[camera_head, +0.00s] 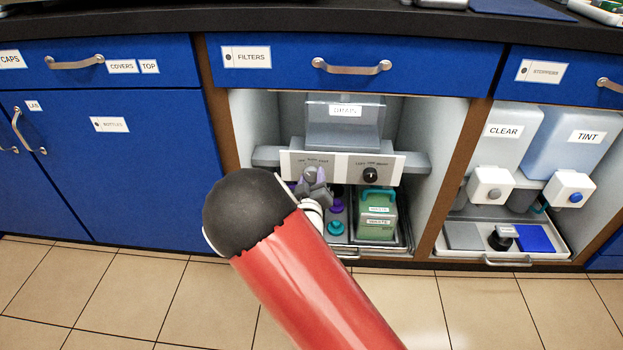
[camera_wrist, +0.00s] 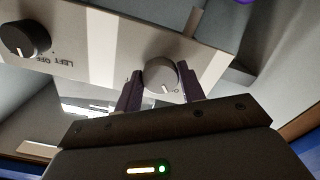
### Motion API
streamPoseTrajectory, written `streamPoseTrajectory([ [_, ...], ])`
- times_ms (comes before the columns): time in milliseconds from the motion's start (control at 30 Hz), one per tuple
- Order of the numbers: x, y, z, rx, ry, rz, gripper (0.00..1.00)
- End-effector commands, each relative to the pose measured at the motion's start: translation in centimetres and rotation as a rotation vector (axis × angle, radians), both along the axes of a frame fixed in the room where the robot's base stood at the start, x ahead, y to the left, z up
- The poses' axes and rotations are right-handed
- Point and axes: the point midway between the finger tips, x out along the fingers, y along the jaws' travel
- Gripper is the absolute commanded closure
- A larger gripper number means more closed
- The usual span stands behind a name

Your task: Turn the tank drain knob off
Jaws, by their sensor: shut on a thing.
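A white control panel (camera_head: 336,162) sits under a clear tank (camera_head: 344,122) in the open middle cabinet. It carries a grey knob (camera_wrist: 161,76) and a black knob (camera_head: 370,175); the black knob also shows in the wrist view (camera_wrist: 24,39). My gripper (camera_wrist: 163,84) has its purple fingers on either side of the grey knob and is shut on it. In the head view my gripper (camera_head: 312,187) is at the panel's left half, and its fingers partly cover the grey knob. The label beside the grey knob is too small to read surely.
Below the panel are a green box (camera_head: 377,213), purple and teal items and a tray. Cabinet walls stand close on both sides. CLEAR (camera_head: 503,133) and TINT (camera_head: 588,140) tanks are in the right bay. The tiled floor (camera_head: 130,300) in front is free.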

Motion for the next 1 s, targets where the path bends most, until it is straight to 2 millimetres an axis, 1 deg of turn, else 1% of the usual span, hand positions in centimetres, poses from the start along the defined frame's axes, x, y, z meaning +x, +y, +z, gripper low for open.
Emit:
streamPoseTrajectory([
  [233,-0.01,0.07,0.02,-0.063,0.002,0.001,0.84],
  [667,-0.01,0.07,0.00,-0.075,0.002,0.001,0.84],
  [700,-0.01,0.08,-0.01,-0.075,0.003,0.002,0.59],
  [867,-0.01,0.05,-0.01,-0.074,0.002,0.001,0.39],
  [1000,-0.01,0.03,-0.01,-0.073,0.003,0.001,0.39],
])
